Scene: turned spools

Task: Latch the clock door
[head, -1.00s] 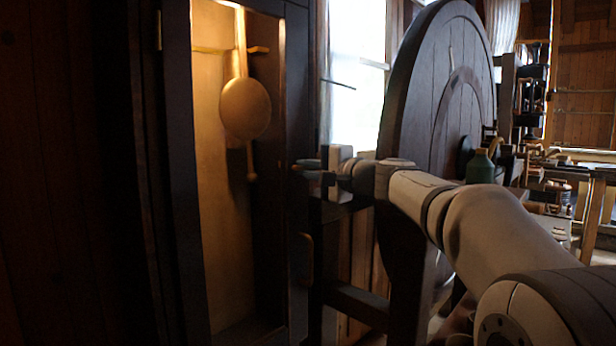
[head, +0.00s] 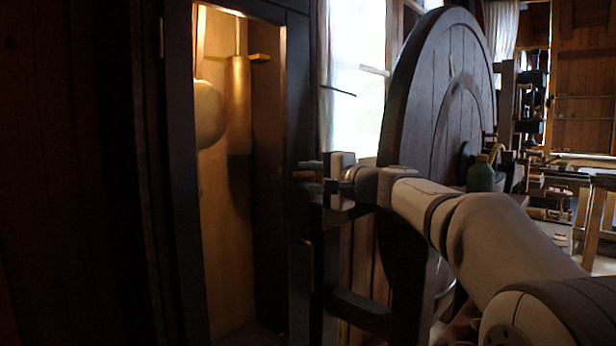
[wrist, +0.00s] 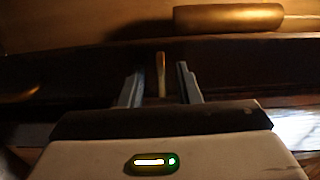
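The tall dark clock case (head: 181,200) stands at left in the head view, its long opening showing a lit interior. The door's dark right-hand stile (head: 299,110) lies close to my gripper. My gripper (head: 305,176) is at that edge, fingers pointing left. In the wrist view my gripper (wrist: 161,88) is open, with a small brass-coloured latch piece (wrist: 161,74) between the fingers. Gaps show on both sides of it, so it looks unpinched. The piece also shows in the head view (head: 302,175). Whether the door is fully closed is hard to tell.
Inside the case hang a round brass pendulum bob (head: 208,113) and a cylindrical weight (head: 239,105). A curved brass pull (head: 309,264) sits below my gripper.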

